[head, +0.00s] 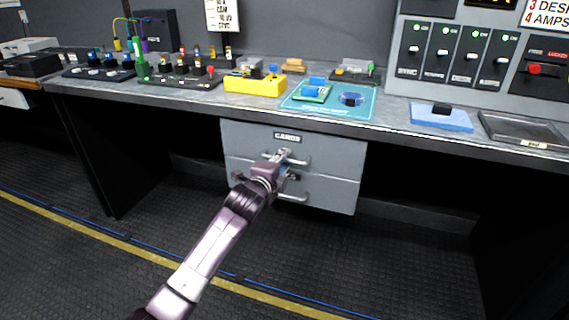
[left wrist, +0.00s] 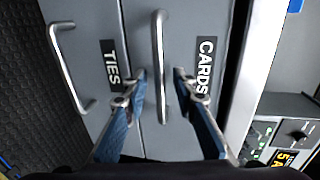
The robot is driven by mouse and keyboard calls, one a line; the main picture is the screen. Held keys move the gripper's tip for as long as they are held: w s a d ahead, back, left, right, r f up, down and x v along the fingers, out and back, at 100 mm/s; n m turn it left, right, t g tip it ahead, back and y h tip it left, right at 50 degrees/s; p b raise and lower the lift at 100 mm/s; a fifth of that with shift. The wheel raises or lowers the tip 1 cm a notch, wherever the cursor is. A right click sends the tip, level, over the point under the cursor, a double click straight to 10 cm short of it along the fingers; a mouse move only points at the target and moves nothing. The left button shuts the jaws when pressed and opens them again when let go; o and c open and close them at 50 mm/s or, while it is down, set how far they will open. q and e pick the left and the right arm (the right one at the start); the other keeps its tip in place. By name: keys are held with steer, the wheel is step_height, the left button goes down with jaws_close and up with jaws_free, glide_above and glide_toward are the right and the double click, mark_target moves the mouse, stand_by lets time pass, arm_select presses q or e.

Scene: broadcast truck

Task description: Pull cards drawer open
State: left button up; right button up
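The grey cards drawer (head: 338,150) is the upper drawer of a two-drawer unit under the counter and looks shut. Its CARDS label also shows in the left wrist view (left wrist: 205,66). Its bar handle (left wrist: 160,40) sits between the two fingers of my left gripper (left wrist: 160,72). The fingers are open, one on each side of the handle, with gaps visible on both sides. In the head view my left gripper (head: 281,162) is in front of the drawer and hides part of the handle. My right gripper is not in view.
The ties drawer (left wrist: 82,30) with its own handle (left wrist: 68,68) lies just below and looks shut. Above, the counter (head: 400,128) holds a teal mat (head: 335,112), a yellow box (head: 255,86) and control panels. The floor in front of the drawers is clear.

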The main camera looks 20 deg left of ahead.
arm_select(q)
steer(key=shift+w+f, duration=0.15)
steer(key=shift+w, duration=0.3)
jaws_close()
